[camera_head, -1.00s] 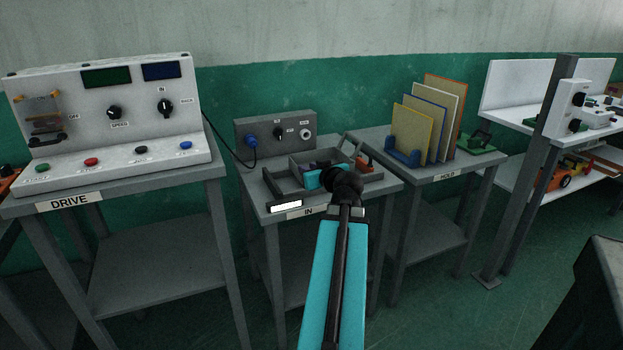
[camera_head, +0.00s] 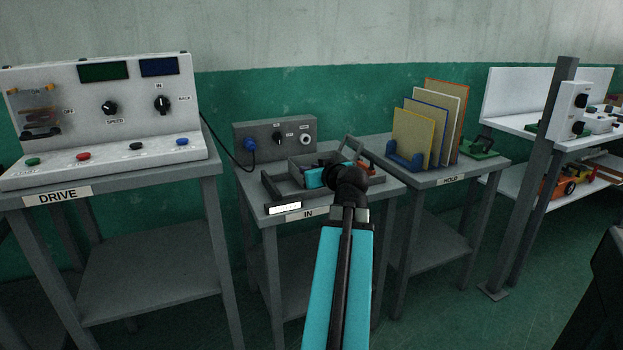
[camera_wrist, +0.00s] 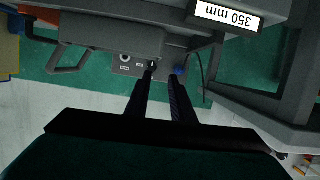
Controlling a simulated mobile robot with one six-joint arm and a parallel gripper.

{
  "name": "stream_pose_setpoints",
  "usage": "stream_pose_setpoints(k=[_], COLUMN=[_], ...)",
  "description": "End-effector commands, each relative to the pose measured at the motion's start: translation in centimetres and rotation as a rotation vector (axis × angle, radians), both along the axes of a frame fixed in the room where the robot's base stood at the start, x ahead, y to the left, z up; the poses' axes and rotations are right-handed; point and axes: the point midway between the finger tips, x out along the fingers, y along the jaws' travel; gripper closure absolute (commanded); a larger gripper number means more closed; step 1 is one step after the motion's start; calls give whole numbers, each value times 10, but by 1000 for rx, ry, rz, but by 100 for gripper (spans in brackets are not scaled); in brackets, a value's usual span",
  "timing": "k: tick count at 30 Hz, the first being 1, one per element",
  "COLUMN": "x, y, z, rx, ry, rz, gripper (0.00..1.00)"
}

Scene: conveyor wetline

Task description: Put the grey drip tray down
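The grey drip tray (camera_head: 298,172) is on or just above the IN table (camera_head: 265,208), partly hidden by my arm; I cannot tell whether it rests fully. A raised grey handle (camera_head: 353,148) shows at its right. In the wrist view the tray's grey side (camera_wrist: 110,37) spans the upper part, with a looped handle at left. My gripper's two dark fingers (camera_wrist: 162,72) point toward the tray area with a gap between them. In the camera_head view the fingers are hidden behind my wrist.
A grey socket box (camera_head: 274,137) with a blue plug and cable stands behind. A white 350 mm label (camera_wrist: 228,15) is on a grey bar at the table's front left. The DRIVE panel (camera_head: 100,115) is left, the HOLD table (camera_head: 450,180) with upright boards right. Floor is clear between tables.

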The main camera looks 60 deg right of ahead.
Motion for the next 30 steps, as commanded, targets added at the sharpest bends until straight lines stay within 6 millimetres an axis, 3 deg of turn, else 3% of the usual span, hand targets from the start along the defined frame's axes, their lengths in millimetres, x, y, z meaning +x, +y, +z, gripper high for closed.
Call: stream_pose_setpoints(k=[30], x=[-6], y=[5], z=[0], rx=[2], ry=[3], rz=[-7], gripper=[78])
